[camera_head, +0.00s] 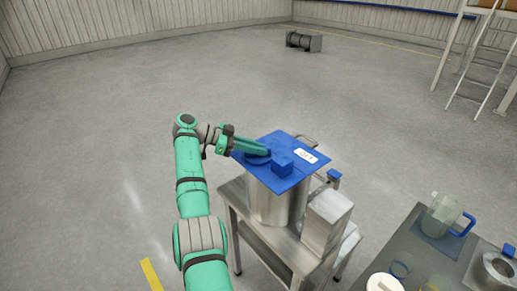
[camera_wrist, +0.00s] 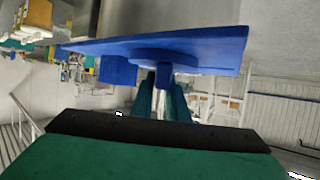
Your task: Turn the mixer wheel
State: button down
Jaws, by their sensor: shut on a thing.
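The mixer is a steel pot (camera_head: 278,205) with a square blue lid (camera_head: 310,170). The round blue mixer wheel (camera_head: 257,160) sits on the lid's left part, partly hidden by my green gripper (camera_head: 264,151). In the wrist view the lid (camera_wrist: 215,45) appears upside down, with the wheel disc (camera_wrist: 190,58) on it. A small blue peg (camera_wrist: 163,73) stands out from the disc. My gripper's two fingers (camera_wrist: 163,95) reach to this peg, one on each side, and are shut on it. The exact contact is small in the picture.
A blue block (camera_head: 283,168) stands on the lid beside the wheel. The pot stands on a steel table (camera_head: 245,228) next to a steel box (camera_head: 327,220). A dark table (camera_head: 427,262) at lower right carries a jug (camera_head: 441,213). The floor at left is clear.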

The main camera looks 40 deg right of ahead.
jog(key=shift+f, duration=0.15)
jog(key=c, duration=1.7)
grip_release()
